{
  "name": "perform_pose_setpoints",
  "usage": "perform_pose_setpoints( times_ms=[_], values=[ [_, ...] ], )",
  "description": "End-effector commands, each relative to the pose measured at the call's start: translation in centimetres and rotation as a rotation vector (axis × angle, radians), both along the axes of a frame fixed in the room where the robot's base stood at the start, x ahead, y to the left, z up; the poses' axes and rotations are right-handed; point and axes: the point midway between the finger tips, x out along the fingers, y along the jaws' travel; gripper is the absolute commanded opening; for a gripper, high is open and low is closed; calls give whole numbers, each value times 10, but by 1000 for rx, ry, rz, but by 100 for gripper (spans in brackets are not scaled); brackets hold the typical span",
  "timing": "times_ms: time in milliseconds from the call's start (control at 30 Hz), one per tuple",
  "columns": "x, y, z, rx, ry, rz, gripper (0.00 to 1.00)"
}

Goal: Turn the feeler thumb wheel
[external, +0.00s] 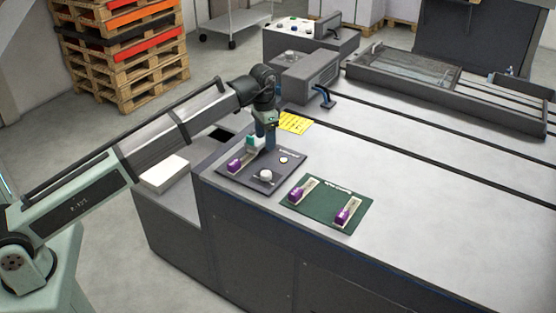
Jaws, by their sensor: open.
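A dark plate (284,172) lies on the near left corner of the grey machine top. A pale round knob (265,175) stands on its front part and looks like a thumb wheel; I cannot tell for sure that it is the feeler wheel. A purple-ended slider (236,164), a teal piece (252,141) and a small yellowish button (283,160) are also on this plate. My gripper (265,146) points down over the back of the plate, behind the knob and apart from it. It is open and appears empty. The plate's lettering is too small to read.
A green plate (325,211) with two purple-ended sliders (303,190) (346,212) lies to the right. A yellow label (295,123) and a blue lever (324,96) are behind. A white block (165,174) sits on the lower left ledge.

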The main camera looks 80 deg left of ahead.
Motion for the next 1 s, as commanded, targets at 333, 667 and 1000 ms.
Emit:
perform_pose_setpoints(
  times_ms=[333, 667, 1000],
  values=[
    [-1, 0, -17, 0, 1, 112, 67],
    [-1, 0, -73, -1, 2, 110, 67],
    [0, 0, -122, 0, 1, 109, 67]
  ],
)
